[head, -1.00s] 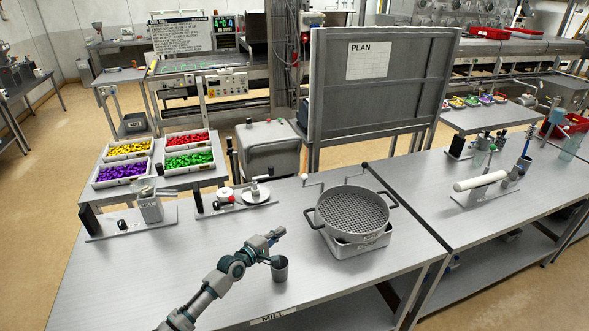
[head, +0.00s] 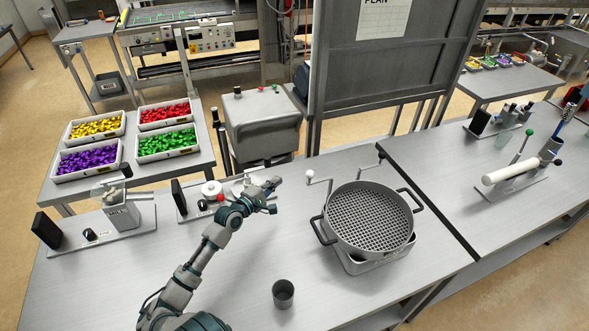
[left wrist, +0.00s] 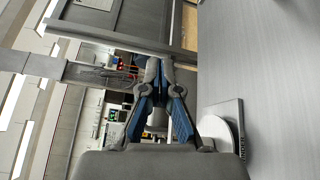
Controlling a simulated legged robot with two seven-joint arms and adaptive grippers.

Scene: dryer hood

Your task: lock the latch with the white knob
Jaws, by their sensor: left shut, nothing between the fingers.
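A thin bent latch rod with a white knob (head: 310,174) stands at the back left of the round grey sieve pan (head: 370,218). A similar rod with a dark knob (head: 382,156) stands at the pan's back right. My left gripper (head: 273,184) is left of the white knob and apart from it, over the station with a round plate. In the left wrist view its fingers (left wrist: 160,63) are closed together and empty. No latch knob can be made out in that view. My right gripper is not in view.
A grey cup (head: 283,294) stands near the table's front. A station with a red knob (head: 202,205) is beside my left forearm. The pan sits on a light base (head: 365,262). The grey plan board (head: 395,75) rises behind the table.

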